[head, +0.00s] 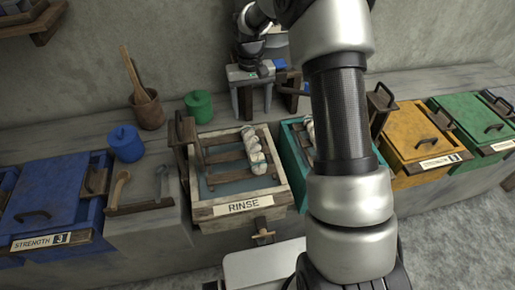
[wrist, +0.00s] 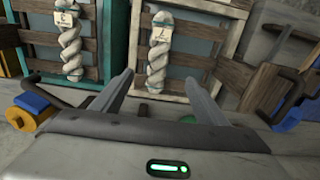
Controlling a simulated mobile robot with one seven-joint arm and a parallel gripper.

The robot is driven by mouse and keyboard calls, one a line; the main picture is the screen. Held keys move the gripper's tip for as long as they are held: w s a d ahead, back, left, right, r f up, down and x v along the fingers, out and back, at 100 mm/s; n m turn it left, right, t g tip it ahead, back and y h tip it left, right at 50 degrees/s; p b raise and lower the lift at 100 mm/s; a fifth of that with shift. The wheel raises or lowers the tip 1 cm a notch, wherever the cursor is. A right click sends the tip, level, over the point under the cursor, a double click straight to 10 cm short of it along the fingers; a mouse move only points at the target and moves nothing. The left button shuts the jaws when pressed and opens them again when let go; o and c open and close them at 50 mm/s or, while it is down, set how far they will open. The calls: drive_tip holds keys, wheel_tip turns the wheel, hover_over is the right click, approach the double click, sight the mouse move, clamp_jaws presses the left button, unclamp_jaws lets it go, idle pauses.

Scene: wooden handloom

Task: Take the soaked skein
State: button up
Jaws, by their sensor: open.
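A twisted off-white skein (head: 253,150) lies across the wooden bars of the RINSE tub (head: 283,190). In the wrist view this skein (wrist: 158,60) carries a small label and shows beyond and between my fingertips. A second pale labelled skein (wrist: 70,45) lies in the teal-framed tub (wrist: 102,35); in the head view it (head: 309,131) is partly hidden by my arm. The pictures do not make clear which one is soaked. My gripper (head: 254,110) is open and empty behind the RINSE tub, fingers pointing down. Its fingertips (wrist: 163,80) are apart from both skeins.
A blue lidded tub (head: 60,190) stands at left, yellow (head: 410,135) and green (head: 470,120) ones at right. A blue pot (head: 126,145), a green pot (head: 199,106) and a brown mortar (head: 149,111) with a tall handle stand left of my gripper.

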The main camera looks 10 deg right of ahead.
hover_over(253, 144)
drive_tip(key=f, duration=1.1)
drive_tip(key=shift+s+a+f, duration=0.15)
drive_tip(key=shift+a+f, duration=0.05)
drive_tip(key=shift+f, duration=0.15)
drive_tip(key=shift+d+f, duration=0.2)
drive_tip(key=shift+f, duration=2.55)
drive_tip(key=shift+r, duration=0.1)
drive_tip(key=c, duration=1.2)
